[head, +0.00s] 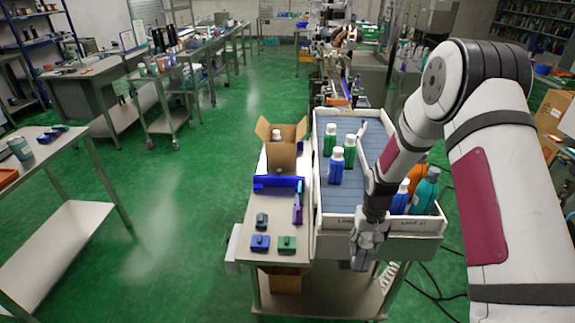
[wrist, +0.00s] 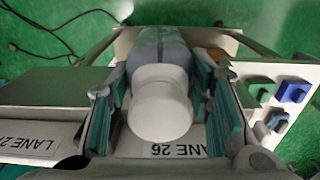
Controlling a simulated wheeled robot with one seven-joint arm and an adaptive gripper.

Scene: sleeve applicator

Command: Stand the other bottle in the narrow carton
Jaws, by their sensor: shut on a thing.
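My gripper (head: 368,232) is shut on a grey bottle with a white cap. In the wrist view the bottle (wrist: 160,50) lies between the two finger pads, its cap toward the camera. In the head view the held bottle (head: 362,258) is partly covered by the fingers, just in front of the lane tray's front edge. The narrow carton (head: 283,156) is an open cardboard box with raised flaps, on the bench left of the tray. A white-capped bottle (head: 276,134) shows at its mouth. The carton's inner floor is hidden.
The lane tray (head: 325,221) holds green and blue bottles (head: 336,165), with orange and teal ones (head: 425,192) at right. A blue bracket (head: 278,183), a purple tool (head: 297,205) and small blue and green blocks (head: 287,243) lie in front of the carton.

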